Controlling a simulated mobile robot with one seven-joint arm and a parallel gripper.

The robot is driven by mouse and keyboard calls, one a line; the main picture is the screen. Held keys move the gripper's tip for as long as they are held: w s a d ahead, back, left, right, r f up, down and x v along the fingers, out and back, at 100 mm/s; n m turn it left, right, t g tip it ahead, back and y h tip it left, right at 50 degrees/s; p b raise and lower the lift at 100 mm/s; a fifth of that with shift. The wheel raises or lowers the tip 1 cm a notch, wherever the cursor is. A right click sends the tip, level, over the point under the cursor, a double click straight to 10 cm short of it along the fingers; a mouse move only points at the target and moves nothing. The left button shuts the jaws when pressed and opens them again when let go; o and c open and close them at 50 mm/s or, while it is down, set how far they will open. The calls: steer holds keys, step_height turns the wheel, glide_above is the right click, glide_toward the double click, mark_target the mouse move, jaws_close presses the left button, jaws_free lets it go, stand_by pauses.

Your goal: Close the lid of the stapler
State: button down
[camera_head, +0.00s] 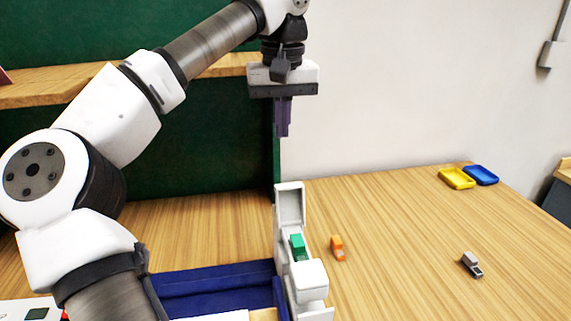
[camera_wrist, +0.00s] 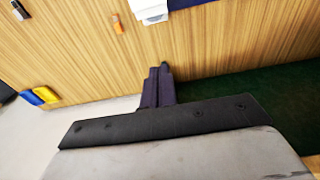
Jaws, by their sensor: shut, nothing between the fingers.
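My gripper (camera_head: 283,134) is shut and empty, pointing down, high above the table; its purple fingers also show in the wrist view (camera_wrist: 158,72). No stapler can be identified for certain. A small grey and black piece (camera_head: 471,264), possibly the stapler, lies on the right of the table and at the top left of the wrist view (camera_wrist: 19,9). It is too small to tell whether a lid stands open. A similar small orange piece (camera_head: 337,248) lies nearer the middle, also in the wrist view (camera_wrist: 117,23). My gripper is far from both.
A white holder (camera_head: 291,205) with a raised back panel stands below my gripper, with a green piece (camera_head: 298,247) in it. Blue panels (camera_head: 215,285) lie to its left. Yellow (camera_head: 457,178) and blue (camera_head: 481,175) trays sit at the back right. The right table area is mostly clear.

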mark_target(289, 204)
steer(key=shift+s+d+f+p, duration=0.1)
steer(key=shift+s+f+p, duration=0.4)
steer(key=shift+f, duration=0.85)
steer(key=shift+s+d+f+p, duration=0.15)
steer(key=shift+s+f+p, duration=0.3)
steer(key=shift+f, duration=0.95)
steer(key=shift+s+d+f+p, duration=0.1)
steer(key=shift+s+f+p, duration=0.2)
steer(key=shift+s+f, duration=0.7)
steer(key=shift+w+f, duration=0.3)
steer(key=shift+s+a, duration=0.1)
steer(key=shift+a, duration=0.1)
